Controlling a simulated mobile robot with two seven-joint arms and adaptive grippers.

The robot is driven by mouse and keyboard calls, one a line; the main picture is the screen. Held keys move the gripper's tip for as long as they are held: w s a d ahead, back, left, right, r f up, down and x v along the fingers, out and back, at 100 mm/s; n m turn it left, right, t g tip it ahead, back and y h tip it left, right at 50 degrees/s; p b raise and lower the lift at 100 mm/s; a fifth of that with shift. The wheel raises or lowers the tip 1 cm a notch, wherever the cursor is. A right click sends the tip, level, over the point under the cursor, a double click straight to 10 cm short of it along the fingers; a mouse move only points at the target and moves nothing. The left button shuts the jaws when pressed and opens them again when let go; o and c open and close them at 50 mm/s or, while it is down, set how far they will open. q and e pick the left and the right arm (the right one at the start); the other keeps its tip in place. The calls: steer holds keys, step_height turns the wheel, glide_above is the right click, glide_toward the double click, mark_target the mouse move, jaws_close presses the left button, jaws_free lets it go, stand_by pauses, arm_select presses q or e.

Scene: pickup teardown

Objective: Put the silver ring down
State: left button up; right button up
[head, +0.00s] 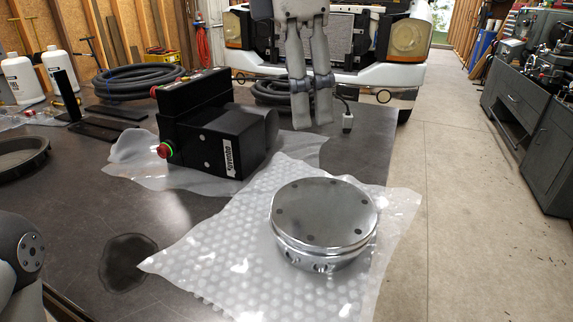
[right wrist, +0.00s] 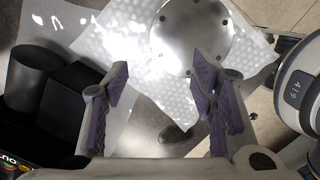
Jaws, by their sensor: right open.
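The silver ring (head: 324,222) looks like a thick, round metal piece with a flat top and small dark holes around it. It lies flat on a sheet of bubble wrap (head: 210,246) on the dark table. My right gripper (head: 311,108) hangs fingers-down behind the ring in the head view, apart from it. It is open, with nothing between its fingers. In the right wrist view the open fingers (right wrist: 160,85) show purple pads, and the ring (right wrist: 190,35) lies at the top, partly cut off. My left gripper is not in view.
A black box-shaped device (head: 215,130) with red buttons stands left of the ring. Black coiled hose (head: 138,80), white jugs (head: 20,78) and a round dark tray (head: 18,165) lie farther left. A truck front stands behind the table. The table's right edge borders open floor (head: 450,210).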

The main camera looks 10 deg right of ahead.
mark_target(312, 184)
steer(key=f, duration=0.4)
steer(key=d+f, duration=0.1)
steer(key=f, duration=0.6)
steer(key=shift+s+d+f, duration=0.1)
steer(key=shift+d+f, duration=0.25)
jaws_close()
